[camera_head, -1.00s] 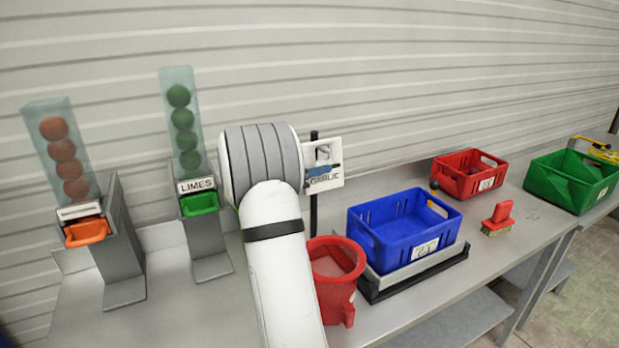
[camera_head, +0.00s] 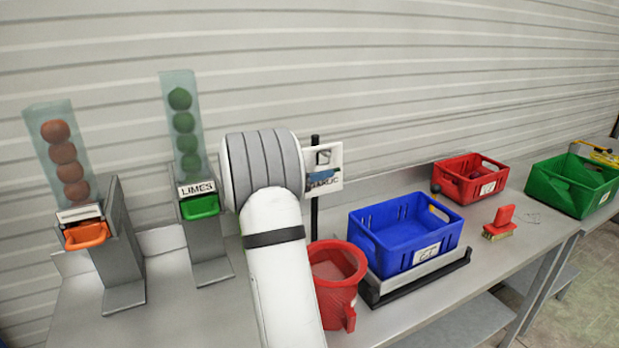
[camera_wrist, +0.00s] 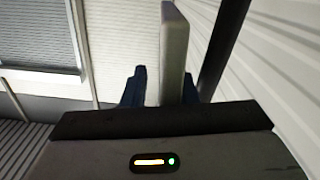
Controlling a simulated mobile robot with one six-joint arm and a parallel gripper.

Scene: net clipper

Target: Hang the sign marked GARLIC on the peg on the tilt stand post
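The white GARLIC sign (camera_head: 335,157) stands upright beside the dark post (camera_head: 314,214) in the head view, with a square hole in its upper part. In the wrist view the sign shows as a pale plate seen edge-on (camera_wrist: 174,45), left of the black post (camera_wrist: 224,45). My gripper (camera_wrist: 160,84) has its blue fingers on either side of the plate, with a gap at the left finger, so it is open around the sign. A blue finger (camera_head: 321,176) partly covers the lettering. I cannot tell whether the peg passes through the hole.
The LIMES dispenser (camera_head: 205,235) is left of my arm.

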